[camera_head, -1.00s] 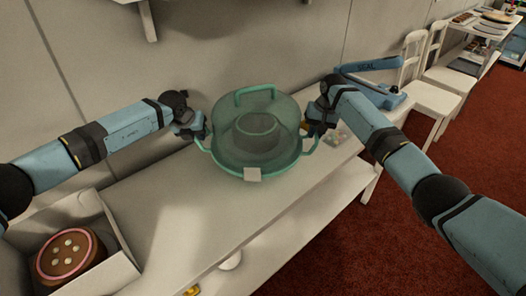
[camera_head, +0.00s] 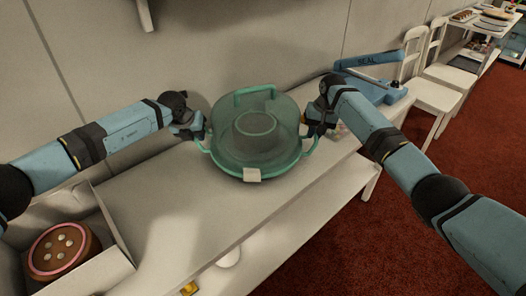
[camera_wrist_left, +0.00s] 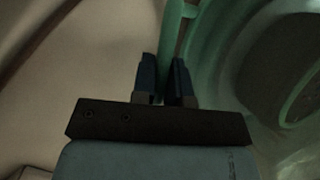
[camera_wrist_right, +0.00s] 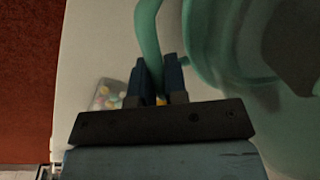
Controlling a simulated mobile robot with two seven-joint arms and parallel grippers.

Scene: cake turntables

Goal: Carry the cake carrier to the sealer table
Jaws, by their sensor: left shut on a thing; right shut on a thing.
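The cake carrier (camera_head: 256,152) is a translucent green dome on a green base, with a top handle and a loop handle on each side. A dark round shape shows inside it, and a pale tag (camera_head: 252,175) hangs at its front. My left gripper (camera_head: 201,134) is shut on its left handle, seen close in the left wrist view (camera_wrist_left: 165,75). My right gripper (camera_head: 313,131) is shut on its right handle, also seen in the right wrist view (camera_wrist_right: 158,78). The carrier is upright above the white table. A blue sealer marked SEAL (camera_head: 368,75) stands beyond it at the right.
A white box (camera_head: 112,250) with a brown, pink-rimmed cake (camera_head: 62,250) stands at the lower left. A clear packet of coloured sweets (camera_wrist_right: 108,95) lies near the right gripper. White chairs (camera_head: 440,97) stand beyond the table. The wall runs close behind.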

